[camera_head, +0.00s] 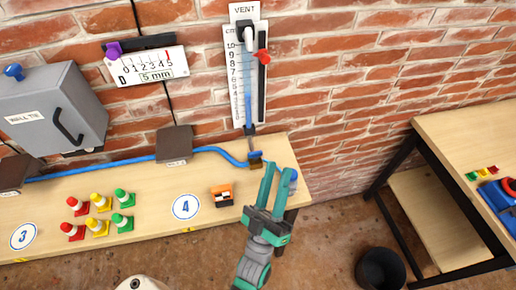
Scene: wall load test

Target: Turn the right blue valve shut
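My green gripper (277,170) is just right of this valve, over the bench's right end. Its two fingers are apart, with nothing visible between them. I cannot tell whether a finger touches the valve. A small blue part (292,177) shows by the right finger; what it belongs to is unclear. Another blue knob (14,72) is at the far left, by the grey box.
A VENT gauge (233,85) with a red marker hangs above the valve. Small red, yellow and green cones (100,202) and an orange block (222,195) stand on the bench (150,222). A black bin (380,268) and a second table (455,135) are at right.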

